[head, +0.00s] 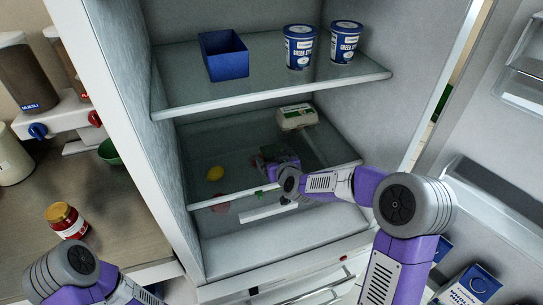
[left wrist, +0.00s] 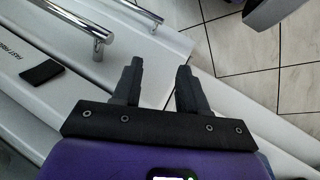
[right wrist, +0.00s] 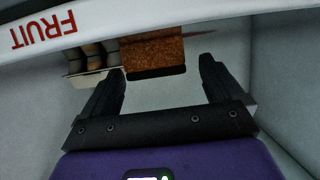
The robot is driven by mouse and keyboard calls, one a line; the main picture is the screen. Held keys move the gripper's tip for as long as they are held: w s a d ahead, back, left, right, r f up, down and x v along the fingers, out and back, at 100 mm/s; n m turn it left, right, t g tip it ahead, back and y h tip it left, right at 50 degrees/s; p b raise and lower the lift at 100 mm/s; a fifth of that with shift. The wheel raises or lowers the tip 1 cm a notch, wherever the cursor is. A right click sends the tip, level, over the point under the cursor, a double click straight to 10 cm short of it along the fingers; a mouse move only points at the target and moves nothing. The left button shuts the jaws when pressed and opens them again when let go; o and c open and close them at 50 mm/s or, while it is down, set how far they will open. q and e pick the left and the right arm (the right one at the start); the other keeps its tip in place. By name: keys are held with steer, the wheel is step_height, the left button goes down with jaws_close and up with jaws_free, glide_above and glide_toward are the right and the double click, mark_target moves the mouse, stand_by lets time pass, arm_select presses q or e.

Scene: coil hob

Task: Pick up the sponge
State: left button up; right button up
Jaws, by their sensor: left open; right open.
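A brown, rough-textured block with a dark layer along one side, which looks like the sponge (right wrist: 153,48), shows in the right wrist view. It lies beyond my right gripper (right wrist: 160,78), roughly in line with the gap between the fingers. The gripper is open, and nothing shows between its fingers. My left gripper (left wrist: 158,82) is open and empty above the drawer fronts in the left wrist view.
An egg carton (head: 297,117) and a lemon (head: 215,173) are in the lower fridge space. The upper shelf (head: 262,94) holds a blue bin (head: 224,55) and two yogurt tubs. A white strip marked FRUIT (right wrist: 150,14) crosses near the sponge. Drawer handles (left wrist: 92,34) lie by my left gripper.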

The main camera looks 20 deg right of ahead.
mark_target(272, 153)
steer(key=v, duration=0.3)
steer(key=shift+s+r, duration=0.1)
steer(key=shift+s, duration=0.05)
steer(key=b+x, duration=0.1)
steer(key=x, duration=0.5)
steer(key=shift+w+d+f, duration=0.15)
steer(key=shift+w+f, duration=0.1)
steer(key=shift+f, duration=0.05)
steer(key=shift+w, duration=0.35)
steer(key=c, duration=1.1)
step_height(272, 153, up, 10)
steer(key=p, duration=0.3)
steer(key=shift+p, duration=0.3)
